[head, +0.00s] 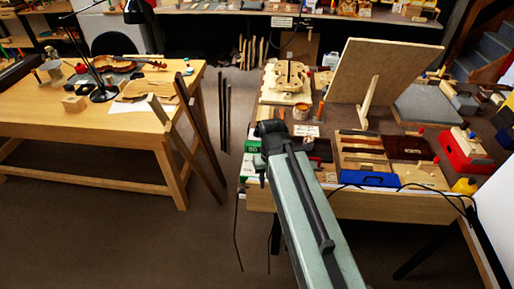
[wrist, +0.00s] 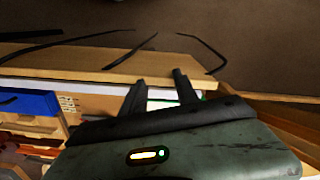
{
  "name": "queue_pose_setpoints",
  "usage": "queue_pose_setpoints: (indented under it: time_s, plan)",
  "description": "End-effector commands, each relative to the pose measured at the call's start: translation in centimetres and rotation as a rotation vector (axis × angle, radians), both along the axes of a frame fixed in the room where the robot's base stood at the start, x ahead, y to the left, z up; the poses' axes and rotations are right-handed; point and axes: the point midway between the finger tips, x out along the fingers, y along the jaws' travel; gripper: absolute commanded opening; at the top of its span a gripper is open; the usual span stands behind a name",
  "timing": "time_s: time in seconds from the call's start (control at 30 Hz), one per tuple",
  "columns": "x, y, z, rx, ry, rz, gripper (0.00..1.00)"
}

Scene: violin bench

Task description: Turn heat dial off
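I cannot make out a heat dial in either view. My gripper (wrist: 158,78) shows in the wrist view with its two dark fingers apart and nothing between them. The fingers are over the edge of a wooden bench (wrist: 75,68). In the head view my arm reaches up to the front left corner of the right workbench (head: 345,206), and its dark end hides part of that corner. A small round pot (head: 301,112) stands on this bench just beyond my arm's end; no dial on it is readable.
The right bench holds a blue case (head: 369,179), a red box (head: 464,155), a yellow bottle (head: 464,187) and a large leaning board (head: 385,72). A left table (head: 60,118) carries a violin (head: 118,63). Dark floor (head: 110,235) lies open at left.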

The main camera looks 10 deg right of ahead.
Motion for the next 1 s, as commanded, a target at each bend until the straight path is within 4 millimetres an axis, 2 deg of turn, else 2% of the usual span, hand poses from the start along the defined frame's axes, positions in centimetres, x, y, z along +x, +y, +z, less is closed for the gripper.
queue_pose_setpoints:
  time_s: [0.27,0.3,0.33,0.47,0.57,0.8,0.9,1.0]
  plan:
    - [0.0,0.0,0.0,0.0,0.0,0.0,0.36]
    - [0.0,0.0,0.0,0.0,0.0,-0.002,0.47]
    - [0.1,0.0,0.0,0.0,0.0,-0.01,0.5]
    - [1.7,0.6,0.4,0.0,0.0,-0.18,0.5]
    - [4.4,0.6,1.0,-0.001,0.0,-0.498,0.5]
    - [11.3,0.6,2.3,-0.004,0.0,-1.45,0.5]
    - [13.2,0.5,2.6,-0.004,0.0,-1.753,0.5]
    - [14.4,0.5,2.8,-0.005,0.0,-1.955,0.5]
